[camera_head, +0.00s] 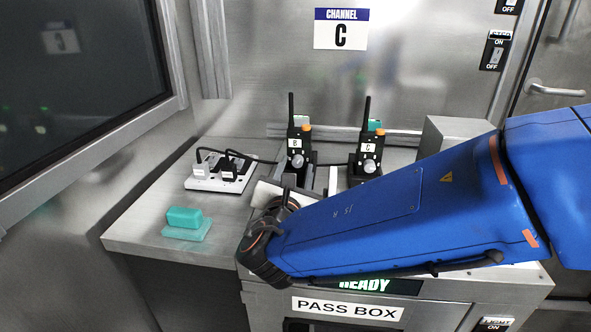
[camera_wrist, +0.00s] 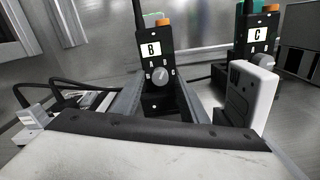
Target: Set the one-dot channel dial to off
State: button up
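Two black handheld radios stand side by side on the bench, labelled B (camera_head: 297,146) and C (camera_head: 367,149). Each has a grey dial on its front; B's dial (camera_wrist: 160,74) shows clearly near the centre of the wrist view, with small marks around it. I cannot make out a one-dot mark on either radio, or read the dial settings. My gripper (camera_wrist: 145,105) is low in front of radio B, apart from its dial.
A power strip (camera_head: 203,184) with plugs and black cables lies left of the radios. A teal block (camera_head: 186,222) sits near the bench's front left. A grey box (camera_head: 455,132) stands to the right.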

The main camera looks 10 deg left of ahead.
jog(key=shift+c, duration=0.3)
grip_shut()
jog(key=n, duration=0.5)
jog(key=shift+n, duration=0.3)
jog(key=n, duration=1.1)
jog(key=shift+d+n, duration=0.1)
jog(key=shift+n, duration=0.2)
jog(key=n, duration=0.6)
jog(key=shift+r+n, duration=0.1)
jog(key=shift+n, duration=0.2)
